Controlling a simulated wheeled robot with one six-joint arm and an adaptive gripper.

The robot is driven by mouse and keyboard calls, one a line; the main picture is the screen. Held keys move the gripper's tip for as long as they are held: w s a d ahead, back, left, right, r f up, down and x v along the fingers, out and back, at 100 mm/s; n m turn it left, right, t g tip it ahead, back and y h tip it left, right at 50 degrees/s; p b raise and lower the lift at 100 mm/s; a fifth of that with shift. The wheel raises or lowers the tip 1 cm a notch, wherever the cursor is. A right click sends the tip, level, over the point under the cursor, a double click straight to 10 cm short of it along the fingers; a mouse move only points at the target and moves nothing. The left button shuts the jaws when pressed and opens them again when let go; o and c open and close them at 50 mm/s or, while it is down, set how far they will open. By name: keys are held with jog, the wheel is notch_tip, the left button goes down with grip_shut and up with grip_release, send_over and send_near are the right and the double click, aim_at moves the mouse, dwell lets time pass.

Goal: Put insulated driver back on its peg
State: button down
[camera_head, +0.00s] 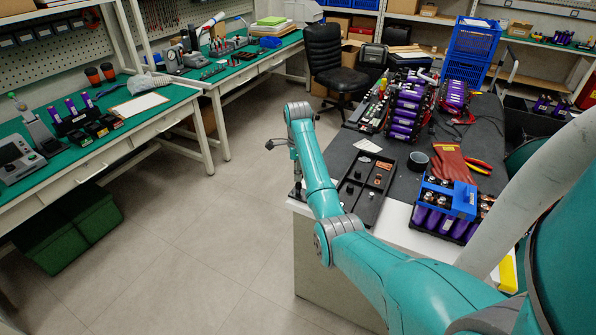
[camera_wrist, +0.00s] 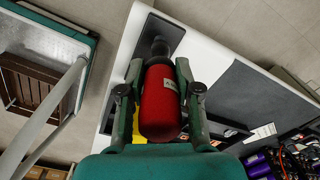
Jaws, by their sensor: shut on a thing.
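The insulated driver (camera_wrist: 160,105) has a red handle with a small pale label, and a dark end points toward the top of the wrist view. My gripper (camera_wrist: 160,88) is shut on the handle, with one finger on each side. Beyond the dark end is a black base plate (camera_wrist: 169,32) near the bench edge. The peg cannot be made out separately, and I cannot tell whether the driver touches it. In the head view, my arm hides most of the gripper and driver above the near-left bench corner.
A black compartment tray (camera_head: 372,198) lies just right of my arm. Red gloves (camera_head: 448,160), pliers (camera_head: 477,166) and a blue-framed purple cell pack (camera_head: 449,197) are farther right. Open floor (camera_head: 200,240) lies left of the bench.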

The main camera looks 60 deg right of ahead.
jog(key=shift+f, duration=0.1)
jog(key=shift+f, duration=0.8)
jog(key=shift+f, duration=0.2)
jog(key=c, duration=0.7)
grip_release()
jog(key=shift+r, duration=2.95)
